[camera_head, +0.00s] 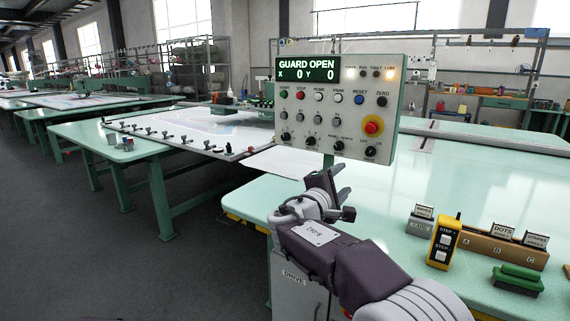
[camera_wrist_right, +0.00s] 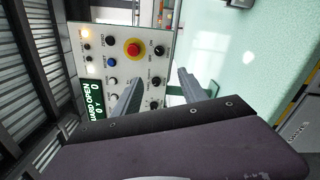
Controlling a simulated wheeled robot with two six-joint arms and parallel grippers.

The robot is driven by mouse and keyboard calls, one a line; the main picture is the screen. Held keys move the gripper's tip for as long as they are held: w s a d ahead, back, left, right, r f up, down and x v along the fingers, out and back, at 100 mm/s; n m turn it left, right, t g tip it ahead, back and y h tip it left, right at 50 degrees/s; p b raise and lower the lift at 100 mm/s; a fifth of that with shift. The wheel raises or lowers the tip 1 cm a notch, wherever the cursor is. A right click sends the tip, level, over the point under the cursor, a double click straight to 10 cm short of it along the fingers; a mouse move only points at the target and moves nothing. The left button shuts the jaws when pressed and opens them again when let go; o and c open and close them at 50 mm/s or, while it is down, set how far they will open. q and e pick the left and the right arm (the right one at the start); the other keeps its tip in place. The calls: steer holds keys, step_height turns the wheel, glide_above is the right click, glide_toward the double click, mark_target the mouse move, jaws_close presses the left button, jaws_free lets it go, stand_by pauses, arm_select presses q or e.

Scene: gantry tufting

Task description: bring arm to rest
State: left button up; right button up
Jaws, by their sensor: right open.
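My right gripper (camera_head: 341,190) is open in the head view, in front of and below the control panel (camera_head: 388,112). In the right wrist view its two fingers stand apart with nothing between them, and my right gripper (camera_wrist_right: 160,82) points toward the lower part of the panel (camera_wrist_right: 122,45), which appears turned on its side. I cannot tell the exact gap between fingertips and panel. The panel's display (camera_head: 308,70) reads GUARD OPEN, X 0, Y 0, and an amber lamp (camera_head: 390,74) is lit. My left gripper is not in view.
A red emergency button (camera_head: 373,125) sits on the panel. On the pale green table (camera_head: 400,220) stand a yellow-and-black step pendant (camera_head: 444,243), a wooden rack (camera_head: 495,250) with small cards, and a green block (camera_head: 518,277). Another table (camera_head: 90,133) is at left; dark floor lies between.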

steer(key=s+d+f+m+g+h, duration=0.1)
steer(key=s+d+m+g+h, duration=0.15)
steer(key=d, duration=0.75)
steer(key=s+d+f+m+g+y, duration=0.1)
steer(key=s+d+f+g, duration=0.25)
steer(key=f, duration=0.35)
steer(key=s+d+f+m+g+y, duration=0.1)
steer(key=s+d+f+g+y, duration=0.15)
steer(key=s+f, duration=0.4)
steer(key=s+a+f+m+g+y, duration=0.3)
steer(key=s+f+m+g+y, duration=0.15)
steer(key=s+f, duration=0.95)
steer(key=s+a+f+m+y, duration=0.5)
steer(key=s+a+f+m, duration=0.1)
steer(key=a+f, duration=0.35)
arm_select(q)
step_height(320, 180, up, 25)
steer(key=p, duration=2.4)
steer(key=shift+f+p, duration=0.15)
steer(key=shift+p, duration=0.15)
arm_select(e)
step_height(320, 180, up, 26)
steer(key=shift+w+f+g, duration=0.15)
steer(key=shift+f+g, duration=0.1)
steer(key=shift+g, duration=0.15)
